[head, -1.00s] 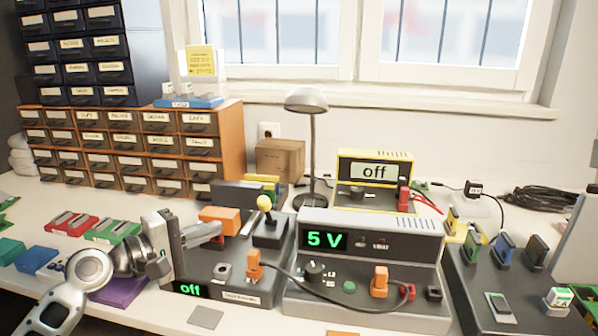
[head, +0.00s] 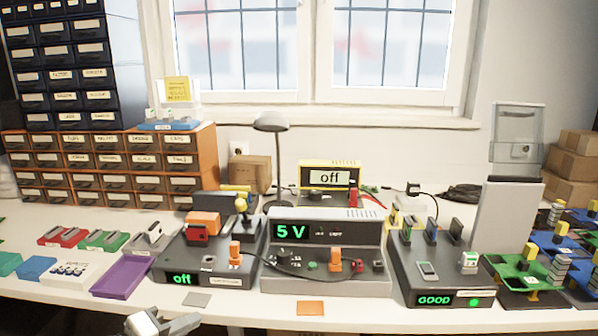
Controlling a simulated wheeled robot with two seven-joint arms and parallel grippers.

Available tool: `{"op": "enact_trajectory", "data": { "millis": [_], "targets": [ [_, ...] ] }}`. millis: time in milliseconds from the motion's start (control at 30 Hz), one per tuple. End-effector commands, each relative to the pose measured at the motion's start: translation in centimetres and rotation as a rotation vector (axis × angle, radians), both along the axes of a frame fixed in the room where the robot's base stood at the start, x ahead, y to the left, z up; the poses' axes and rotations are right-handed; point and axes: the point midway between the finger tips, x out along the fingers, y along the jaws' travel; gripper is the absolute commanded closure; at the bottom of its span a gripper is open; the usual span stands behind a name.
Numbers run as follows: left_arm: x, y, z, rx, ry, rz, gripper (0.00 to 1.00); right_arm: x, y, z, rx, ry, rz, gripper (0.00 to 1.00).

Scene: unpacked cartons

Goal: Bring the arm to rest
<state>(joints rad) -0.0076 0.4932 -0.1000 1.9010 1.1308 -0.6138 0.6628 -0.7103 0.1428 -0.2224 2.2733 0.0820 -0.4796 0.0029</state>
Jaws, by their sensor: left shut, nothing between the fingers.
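My left gripper (head: 183,324) is low at the bottom edge of the head view, in front of the bench. It is shut and empty, touching nothing on the bench, and the frame's edge cuts off most of it and its arm. My right gripper is not in view. Behind the left gripper stand a dark box reading "off" (head: 222,281), a grey power supply reading "5 V" (head: 325,240) and a dark box reading "GOOD" (head: 398,285).
A purple tray (head: 120,279) lies on the bench left of the "off" box. A grey square (head: 195,299) and an orange square (head: 310,308) lie near the front edge. Drawer cabinets (head: 205,160) stand at the back left. Green and blue boards (head: 527,268) are at the right.

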Motion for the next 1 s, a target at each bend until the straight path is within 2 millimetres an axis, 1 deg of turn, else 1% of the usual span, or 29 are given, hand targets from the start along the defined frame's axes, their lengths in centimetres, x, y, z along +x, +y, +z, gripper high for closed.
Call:
{"op": "enact_trajectory", "data": {
  "millis": [33,167,267,300,400,500,600,667,1000],
  "targets": [
    [-1.2,-0.7,-0.8,0.054,-0.003,-0.005,1.0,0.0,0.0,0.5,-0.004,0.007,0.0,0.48],
    [-4.5,-2.2,-3.6,0.248,-0.041,-0.025,1.0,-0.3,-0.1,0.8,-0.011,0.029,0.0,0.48],
    [-8.3,-3.6,-5.4,0.439,-0.078,-0.057,1.0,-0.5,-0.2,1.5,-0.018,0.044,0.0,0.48],
    [-10.0,-4.1,-5.9,0.527,-0.096,-0.075,1.0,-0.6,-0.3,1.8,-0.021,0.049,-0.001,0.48],
    [-14.2,-5.2,-6.6,0.751,-0.146,-0.127,1.0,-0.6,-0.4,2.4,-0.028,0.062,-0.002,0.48],
    [-17.2,-5.8,-6.7,0.922,-0.183,-0.174,1.0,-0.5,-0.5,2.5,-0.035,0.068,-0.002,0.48],
    [-18.8,-6.0,-6.6,1.027,-0.207,-0.206,1.0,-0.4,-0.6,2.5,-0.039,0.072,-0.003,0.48],
    [-19.2,-6.0,-6.7,1.059,-0.215,-0.217,1.0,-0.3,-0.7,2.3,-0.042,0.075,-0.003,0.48],
    [-19.3,-6.0,-6.8,1.075,-0.218,-0.222,1.0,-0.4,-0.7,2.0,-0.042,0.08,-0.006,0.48]
  ]
}}
